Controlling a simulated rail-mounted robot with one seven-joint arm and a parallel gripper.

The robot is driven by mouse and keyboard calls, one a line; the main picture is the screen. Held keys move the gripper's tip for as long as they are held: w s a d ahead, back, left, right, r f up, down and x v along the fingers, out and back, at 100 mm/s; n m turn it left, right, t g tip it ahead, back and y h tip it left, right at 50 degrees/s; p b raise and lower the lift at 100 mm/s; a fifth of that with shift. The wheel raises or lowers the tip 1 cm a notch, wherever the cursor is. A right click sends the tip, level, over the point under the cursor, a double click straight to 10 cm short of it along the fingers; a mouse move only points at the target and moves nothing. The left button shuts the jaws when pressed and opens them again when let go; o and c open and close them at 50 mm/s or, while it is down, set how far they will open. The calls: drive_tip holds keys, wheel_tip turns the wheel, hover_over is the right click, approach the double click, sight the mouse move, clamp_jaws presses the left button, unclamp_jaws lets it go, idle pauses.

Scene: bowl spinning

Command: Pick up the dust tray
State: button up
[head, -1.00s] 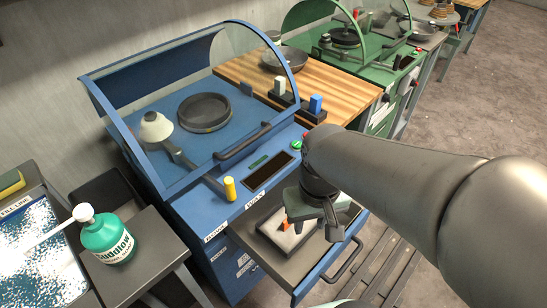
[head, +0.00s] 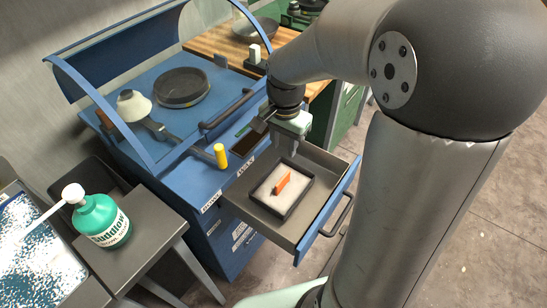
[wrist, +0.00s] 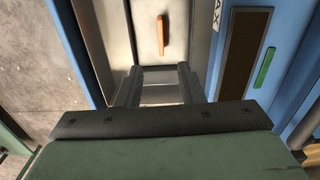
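The dust tray (head: 267,207) is a shallow dark-rimmed tray with a pale inside and an upright orange handle (head: 283,184). It lies in the pulled-out drawer (head: 253,214) of the blue machine. In the wrist view the orange handle (wrist: 161,35) stands ahead of my fingers, on the pale tray surface. My gripper (head: 287,148) is above the drawer's inner end, next to the machine front, apart from the tray. In the wrist view my gripper (wrist: 158,72) shows two spread fingers with nothing between them. The tray's far parts are cut off in that view.
The drawer's front handle (head: 340,212) juts out right. A green bottle (head: 101,220) stands on the grey side table (head: 140,228) at left.

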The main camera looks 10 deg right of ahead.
sight(283, 178)
wheel_tip(283, 178, down, 18)
drive_tip(key=shift+w+d+r, duration=0.15)
drive_tip(key=shift+r, duration=0.1)
clamp_jaws()
idle(0.3)
